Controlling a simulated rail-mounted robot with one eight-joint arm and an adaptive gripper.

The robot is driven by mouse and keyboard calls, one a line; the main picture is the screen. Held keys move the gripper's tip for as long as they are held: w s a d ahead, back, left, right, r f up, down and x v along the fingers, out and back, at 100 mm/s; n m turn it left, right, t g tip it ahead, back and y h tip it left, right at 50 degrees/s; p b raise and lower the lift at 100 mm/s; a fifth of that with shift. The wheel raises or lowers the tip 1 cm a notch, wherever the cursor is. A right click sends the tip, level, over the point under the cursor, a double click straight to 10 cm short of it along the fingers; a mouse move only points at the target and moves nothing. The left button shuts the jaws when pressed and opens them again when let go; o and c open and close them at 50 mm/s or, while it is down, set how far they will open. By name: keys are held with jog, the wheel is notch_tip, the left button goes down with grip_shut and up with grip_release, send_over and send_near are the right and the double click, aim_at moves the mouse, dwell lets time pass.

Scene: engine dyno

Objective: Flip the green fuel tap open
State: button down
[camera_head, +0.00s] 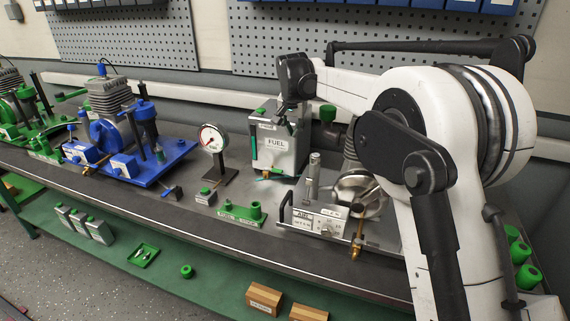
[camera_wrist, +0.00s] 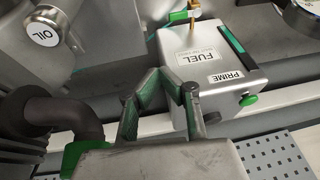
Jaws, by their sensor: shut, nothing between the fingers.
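The silver fuel tank, labelled FUEL (camera_head: 278,145), stands on the bench behind the middle. In the wrist view the tank (camera_wrist: 212,75) is tilted and fills the upper middle. The green fuel tap (camera_head: 266,178) is low at the tank's front. In the wrist view the tap's green lever (camera_wrist: 181,16) shows beside a brass fitting at the top edge. My gripper (camera_head: 287,105) is above the tank top, apart from the tap. In the wrist view my gripper (camera_wrist: 160,73) is shut and empty, its tips beside the tank. The lever's exact angle is hard to tell.
A gauge (camera_head: 212,139) on a stand is left of the tank. A green PRIME button (camera_wrist: 248,99) is on the tank. A silver engine rig (camera_head: 318,218) stands at front right, and a blue engine rig (camera_head: 130,150) at left. An OIL cap (camera_wrist: 43,34) is nearby.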

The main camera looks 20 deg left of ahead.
jog(key=h, duration=0.1)
send_over(273, 170)
jog(key=d, duration=0.2)
notch_tip(273, 170, down, 9)
jog(key=shift+s+r, duration=0.15)
jog(key=shift+s, duration=0.15)
jog(key=x, duration=1)
jog(key=shift+s+d+p, duration=0.15)
jog(key=shift+p, duration=0.2)
jog(key=shift+d+m, duration=0.2)
jog(key=shift+m, duration=0.1)
